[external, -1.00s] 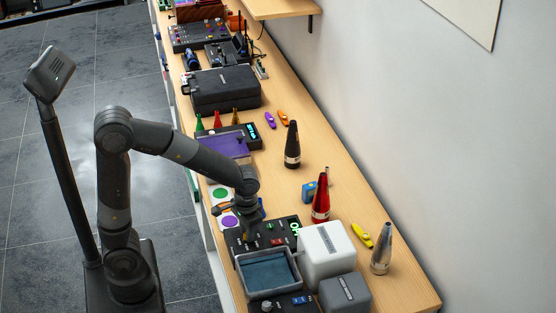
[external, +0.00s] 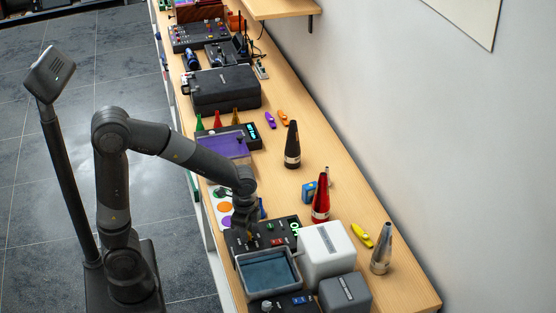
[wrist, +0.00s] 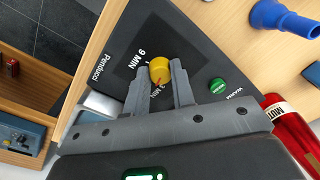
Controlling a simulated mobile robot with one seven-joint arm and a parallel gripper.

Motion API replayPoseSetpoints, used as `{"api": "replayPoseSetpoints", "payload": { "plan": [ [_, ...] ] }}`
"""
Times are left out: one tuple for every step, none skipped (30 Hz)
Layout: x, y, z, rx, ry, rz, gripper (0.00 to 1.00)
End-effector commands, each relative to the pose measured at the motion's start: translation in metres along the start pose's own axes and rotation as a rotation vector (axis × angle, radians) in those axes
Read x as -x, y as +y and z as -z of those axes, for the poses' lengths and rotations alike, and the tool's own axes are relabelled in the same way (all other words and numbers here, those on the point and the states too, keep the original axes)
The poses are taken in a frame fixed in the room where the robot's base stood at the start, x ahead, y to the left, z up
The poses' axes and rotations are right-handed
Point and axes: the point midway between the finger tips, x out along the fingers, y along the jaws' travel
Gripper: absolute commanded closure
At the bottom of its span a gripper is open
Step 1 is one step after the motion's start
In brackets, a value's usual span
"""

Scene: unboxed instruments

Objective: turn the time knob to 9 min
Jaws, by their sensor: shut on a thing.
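The yellow time knob (wrist: 160,66) sits on a dark panel (wrist: 190,45) in the wrist view. "9 MIN" is printed to the left of it and "3 MIN" below it. A red mark on the knob's lower side is near the 3 MIN print; its exact direction is hard to read. My gripper (wrist: 160,75) is shut on the knob, one finger on each side. In the external view my gripper (external: 243,225) points down at the dark panel (external: 272,232), and the knob is mostly hidden there.
A green button (wrist: 217,86) is right of the fingers. A grey tray (external: 268,275) and a white box (external: 326,250) stand close to the panel. A card with coloured discs (external: 225,207) lies near the table edge.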

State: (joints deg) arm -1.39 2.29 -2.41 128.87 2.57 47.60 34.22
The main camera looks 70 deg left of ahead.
Motion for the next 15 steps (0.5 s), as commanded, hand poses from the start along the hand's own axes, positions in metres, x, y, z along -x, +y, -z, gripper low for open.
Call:
{"api": "replayPoseSetpoints", "payload": {
  "plan": [
    [0.0007,-0.0005,0.0001,-0.044,0.003,0.001,1.0],
    [0.0007,-0.0005,0.0001,-0.072,0.004,0.001,1.0],
    [0.0007,-0.0005,0.0001,-0.11,0.006,0.001,1.0],
    [0.0007,-0.0006,0.0001,-0.139,0.007,0.001,1.0],
    [0.0007,-0.0006,0.0001,-0.167,0.008,0.001,1.0],
    [0.0007,-0.0006,0.0001,-0.205,0.009,0.001,1.0],
    [0.0007,-0.0007,0.0001,-0.233,0.011,0.001,1.0],
    [0.0007,-0.0007,0.0001,-0.262,0.012,0.001,1.0],
    [0.0006,-0.0008,0.0,-0.299,0.013,0.001,1.0],
    [0.0007,-0.0009,0.0001,-0.328,0.015,0.001,1.0],
    [0.0007,-0.0009,0.0001,-0.356,0.016,0.001,1.0],
    [0.0006,-0.001,0.0,-0.393,0.017,0.001,1.0],
    [0.0006,-0.0011,0.0,-0.422,0.018,0.002,1.0],
    [0.0006,-0.0012,0.0,-0.45,0.019,0.002,1.0],
    [0.0006,-0.0013,0.0,-0.488,0.021,0.002,1.0]
  ]
}}
